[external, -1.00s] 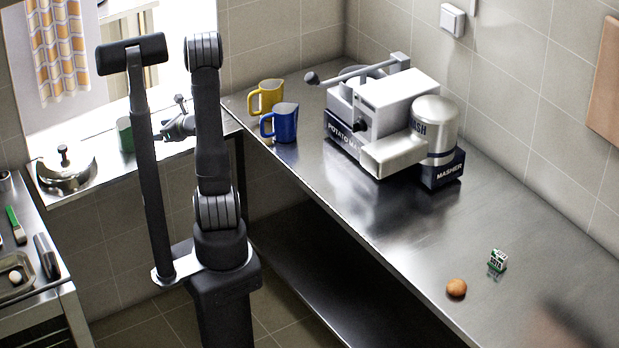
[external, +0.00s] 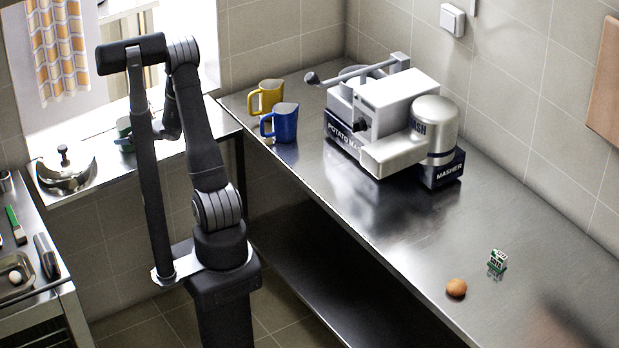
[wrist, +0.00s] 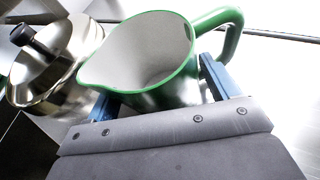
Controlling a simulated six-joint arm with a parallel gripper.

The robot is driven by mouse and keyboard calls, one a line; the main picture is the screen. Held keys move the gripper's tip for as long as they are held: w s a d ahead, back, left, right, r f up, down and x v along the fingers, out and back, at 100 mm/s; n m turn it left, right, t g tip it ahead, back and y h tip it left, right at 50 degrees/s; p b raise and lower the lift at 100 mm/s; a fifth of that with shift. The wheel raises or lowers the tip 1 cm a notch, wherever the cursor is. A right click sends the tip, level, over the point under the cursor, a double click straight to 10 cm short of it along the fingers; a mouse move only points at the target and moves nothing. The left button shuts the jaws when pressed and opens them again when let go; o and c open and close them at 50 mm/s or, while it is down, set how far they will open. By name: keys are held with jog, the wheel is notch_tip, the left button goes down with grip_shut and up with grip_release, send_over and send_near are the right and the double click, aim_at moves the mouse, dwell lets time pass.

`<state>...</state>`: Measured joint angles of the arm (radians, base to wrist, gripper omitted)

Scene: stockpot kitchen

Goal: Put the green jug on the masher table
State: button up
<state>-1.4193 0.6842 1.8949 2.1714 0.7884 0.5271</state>
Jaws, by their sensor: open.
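The green jug (external: 123,130) stands on the counter by the window, partly hidden by my arm in the external view. In the wrist view the jug (wrist: 147,48) shows its white inside, green rim and green handle at the upper right. My gripper (wrist: 154,84) is open, with one blue finger on either side of the jug's body. I cannot tell whether the fingers touch it. In the external view the fingers are hidden behind my arm. The masher table (external: 400,230) is the long steel table on the right, bearing the potato masher (external: 390,115).
A steel pot with a lid (external: 66,170) stands left of the jug, close to it in the wrist view.

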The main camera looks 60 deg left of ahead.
aim_at(120, 123)
jog(key=shift+s+a+f, duration=0.2)
jog(key=shift+s+a, duration=0.1)
jog(key=shift+a, duration=0.1)
jog(key=c, duration=0.9)
jog(key=shift+c, duration=0.2)
jog(key=shift+r, duration=0.1)
jog(key=shift+r, duration=0.5)
jog(key=r, duration=0.3)
jog(key=shift+w+d+r, duration=0.1)
jog(key=shift+w+r, duration=0.15)
jog(key=shift+w, duration=0.1)
jog(key=w+d+r, duration=0.5)
jog(key=w+r, duration=0.1)
jog(key=w, duration=0.3)
jog(key=shift+w+d+r, duration=0.2)
jog(key=shift+w+d, duration=0.05)
jog(key=shift+w, duration=0.1)
